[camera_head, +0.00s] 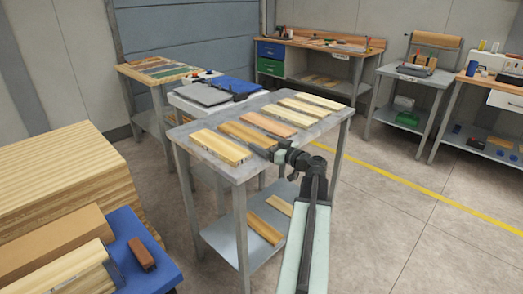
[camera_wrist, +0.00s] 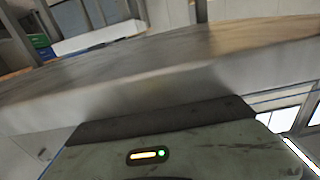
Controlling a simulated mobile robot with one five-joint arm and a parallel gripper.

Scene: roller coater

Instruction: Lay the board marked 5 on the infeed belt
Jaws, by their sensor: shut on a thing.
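Several wooden boards lie side by side on a grey metal table (camera_head: 200,163) in the head view. My gripper (camera_head: 273,151) is at the table's near right edge, shut on the near end of the second board from the left (camera_head: 247,134). The numbers on the boards are too small to read, so I cannot tell which is marked 5. In the wrist view my gripper's dark edge (camera_wrist: 160,120) meets a broad grey-brown surface that fills the middle; the fingertips are hidden. A machine with a flat grey surface (camera_head: 203,94) stands behind the table; I cannot tell whether this is the infeed belt.
A pale board (camera_head: 220,147) lies close on the left, a reddish one (camera_head: 269,124) on the right. Two boards lie on the lower shelf (camera_head: 225,243). A wood stack (camera_head: 65,165) and blue surface (camera_head: 135,250) stand at left. The floor at right is clear.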

